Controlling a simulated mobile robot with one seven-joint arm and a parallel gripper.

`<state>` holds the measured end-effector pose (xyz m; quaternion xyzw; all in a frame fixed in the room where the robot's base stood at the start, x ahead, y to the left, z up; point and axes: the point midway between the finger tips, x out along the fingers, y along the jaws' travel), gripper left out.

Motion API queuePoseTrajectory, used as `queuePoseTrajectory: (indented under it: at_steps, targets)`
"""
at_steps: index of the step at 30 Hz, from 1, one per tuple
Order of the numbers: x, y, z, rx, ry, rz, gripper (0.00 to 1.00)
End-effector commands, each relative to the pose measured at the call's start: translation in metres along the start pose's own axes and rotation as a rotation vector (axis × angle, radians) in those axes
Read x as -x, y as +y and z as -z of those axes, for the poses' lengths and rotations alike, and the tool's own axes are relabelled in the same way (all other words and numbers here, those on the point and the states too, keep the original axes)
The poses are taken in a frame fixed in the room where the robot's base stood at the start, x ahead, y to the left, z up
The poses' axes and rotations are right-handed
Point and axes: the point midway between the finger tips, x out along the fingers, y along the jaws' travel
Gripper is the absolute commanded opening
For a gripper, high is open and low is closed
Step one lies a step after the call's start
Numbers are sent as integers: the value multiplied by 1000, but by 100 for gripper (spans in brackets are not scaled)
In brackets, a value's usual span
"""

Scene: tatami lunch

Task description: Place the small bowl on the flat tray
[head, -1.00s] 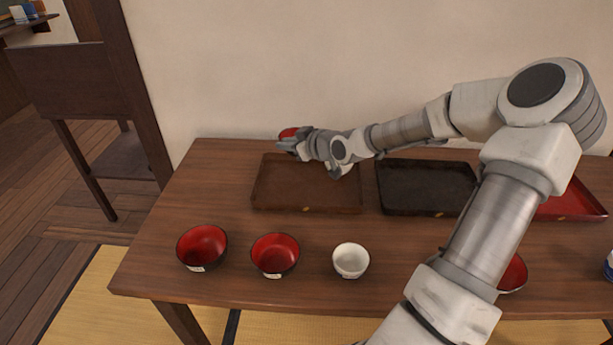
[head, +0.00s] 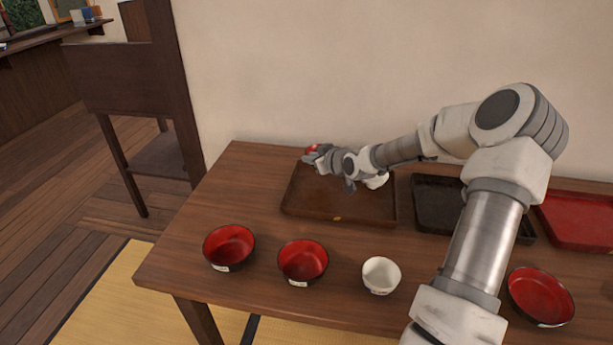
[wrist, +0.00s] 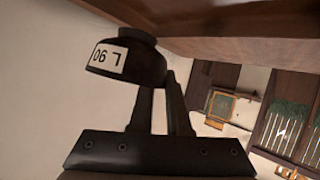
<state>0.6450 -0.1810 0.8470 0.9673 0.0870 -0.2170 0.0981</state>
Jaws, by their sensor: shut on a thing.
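My gripper (head: 317,158) is shut on a bowl, dark outside and red inside (head: 312,149), near the far left corner of the brown tray (head: 340,217). In the wrist view the held bowl (wrist: 133,68) shows its dark side and a white label, with the gripper's fingers (wrist: 160,90) at its rim. The gripper hides most of the bowl in the head view. I cannot tell its exact height above the table. A dark tray (head: 436,222) and a red tray (head: 580,237) stand to the right. I cannot tell which tray is the flat one.
Two red bowls (head: 229,245) (head: 303,260), a white bowl (head: 381,274) and another red bowl (head: 540,297) stand along the table's front. The wall is close behind the table (head: 180,262). A chair (head: 130,80) stands left.

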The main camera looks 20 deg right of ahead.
Motion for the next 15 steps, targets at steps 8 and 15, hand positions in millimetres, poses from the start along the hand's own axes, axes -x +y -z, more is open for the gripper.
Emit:
queuePoseTrajectory:
  at_steps: [8,15]
  targets:
    - [-19,-10,-4,-1,1,-1,0]
    - [-33,-16,-34,-3,1,0,0]
